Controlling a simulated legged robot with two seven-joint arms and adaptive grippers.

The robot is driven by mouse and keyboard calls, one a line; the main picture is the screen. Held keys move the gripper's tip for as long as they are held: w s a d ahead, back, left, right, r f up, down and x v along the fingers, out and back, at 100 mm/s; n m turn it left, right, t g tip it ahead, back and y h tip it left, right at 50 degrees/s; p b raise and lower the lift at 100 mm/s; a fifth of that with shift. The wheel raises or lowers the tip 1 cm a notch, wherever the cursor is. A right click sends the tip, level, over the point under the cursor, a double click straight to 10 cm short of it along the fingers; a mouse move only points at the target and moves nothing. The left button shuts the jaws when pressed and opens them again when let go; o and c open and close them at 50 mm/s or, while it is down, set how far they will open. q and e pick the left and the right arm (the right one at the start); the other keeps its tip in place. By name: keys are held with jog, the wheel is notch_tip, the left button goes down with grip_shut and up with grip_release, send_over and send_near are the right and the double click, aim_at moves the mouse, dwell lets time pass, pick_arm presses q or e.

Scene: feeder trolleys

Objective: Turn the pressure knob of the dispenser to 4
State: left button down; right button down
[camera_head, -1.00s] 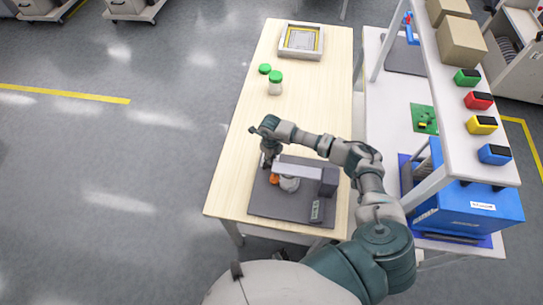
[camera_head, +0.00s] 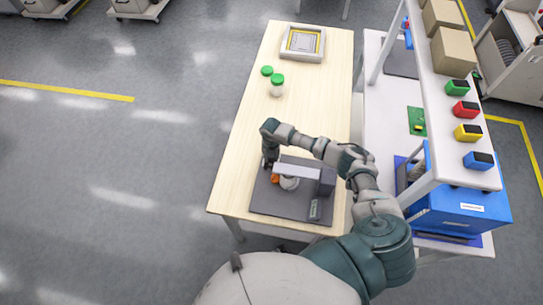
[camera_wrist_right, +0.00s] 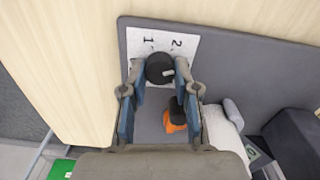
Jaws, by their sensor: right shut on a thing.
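The black pressure knob (camera_wrist_right: 160,66) with a light pointer mark sits on a white dial sheet (camera_wrist_right: 188,46) in the right wrist view. The figures 1 and 2 show on the sheet beyond the knob; a 4 is not visible. My right gripper (camera_wrist_right: 160,74) is shut on the knob, one blue-padded finger at each side. In the head view my right gripper (camera_head: 270,162) points down at the left end of the dispenser (camera_head: 297,171), and the knob is hidden there. My left gripper is not in view.
An orange part (camera_wrist_right: 175,122) with a black top stands close to the right finger. The dispenser's dark mat (camera_head: 275,202) lies on the wooden table (camera_head: 240,150). A green-lidded jar (camera_head: 277,85) and a framed tray (camera_head: 303,42) stand farther back. A shelved bench is at the right.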

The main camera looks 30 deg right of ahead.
jog(key=m, duration=0.1)
jog(key=m+p, duration=0.1)
jog(key=m, duration=0.1)
jog(key=m+p, duration=0.1)
jog(key=shift+w+r+m, duration=0.3)
jog(key=shift+w+r, duration=0.05)
jog(key=shift+r, duration=0.05)
jog(key=m+p, duration=0.2)
jog(key=m, duration=0.1)
jog(key=shift+m+p, duration=0.3)
jog(key=shift+m, duration=0.1)
jog(key=m+p, duration=0.3)
jog(key=m, duration=0.2)
jog(key=shift+w+f+m+p, duration=0.1)
jog(key=shift+m+p, duration=0.85)
jog(key=shift+m, duration=0.65)
jog(key=c, duration=1)
grip_release()
jog(key=shift+f, duration=0.1)
jog(key=shift+o, duration=0.7)
jog(key=shift+f, duration=0.15)
